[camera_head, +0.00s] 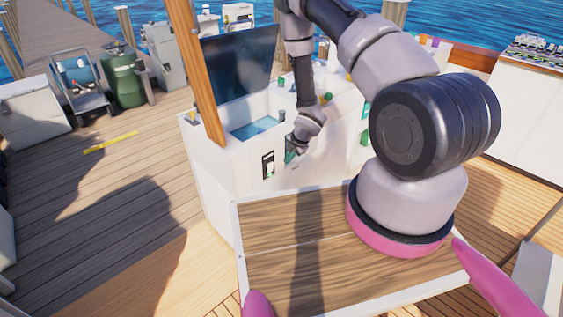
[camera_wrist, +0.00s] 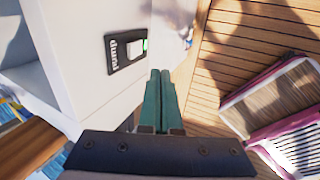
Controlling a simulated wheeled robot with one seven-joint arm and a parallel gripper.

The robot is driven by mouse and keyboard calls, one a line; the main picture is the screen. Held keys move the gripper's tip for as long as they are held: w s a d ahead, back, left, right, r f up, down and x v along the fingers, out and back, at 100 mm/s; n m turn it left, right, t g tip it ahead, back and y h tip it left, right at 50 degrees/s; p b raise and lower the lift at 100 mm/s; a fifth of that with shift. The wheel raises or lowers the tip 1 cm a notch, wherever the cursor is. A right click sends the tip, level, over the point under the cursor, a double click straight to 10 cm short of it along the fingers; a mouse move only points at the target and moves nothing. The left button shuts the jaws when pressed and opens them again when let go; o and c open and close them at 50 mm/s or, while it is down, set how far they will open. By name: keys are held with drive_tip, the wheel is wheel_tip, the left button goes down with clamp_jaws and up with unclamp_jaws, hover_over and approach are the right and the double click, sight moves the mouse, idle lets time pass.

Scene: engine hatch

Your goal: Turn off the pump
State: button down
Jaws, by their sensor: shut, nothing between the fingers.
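The pump switch panel (camera_wrist: 127,47) is a black plate on the white side wall of the engine hatch box, with the word "pump" and a light rocker. A small green patch shows by the rocker; I cannot tell its on or off position. In the head view the panel (camera_head: 268,165) sits on the front wall of the box. My gripper (camera_wrist: 160,78) has green fingers that are shut and empty. They are apart from the panel, to the right and below it in the wrist view. In the head view my gripper (camera_head: 291,156) is just right of the panel.
The white hatch box (camera_head: 215,178) has an open dark lid (camera_head: 238,68) and blue water inside. A wooden post (camera_head: 195,75) rises at its left corner. A cart (camera_head: 78,80) and a green tank (camera_head: 122,80) stand far left.

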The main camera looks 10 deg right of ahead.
sight(270, 167)
drive_tip(key=shift+w+a+f, duration=0.65)
drive_tip(key=shift+w+f, duration=0.45)
drive_tip(key=shift+f, duration=0.2)
drive_tip(key=shift+w+a+f, duration=0.65)
drive_tip(key=shift+w+f, duration=0.5)
drive_tip(key=shift+f, duration=0.1)
drive_tip(key=shift+w+a+f, duration=0.65)
drive_tip(key=shift+w+f, duration=0.45)
drive_tip(key=shift+f, duration=0.2)
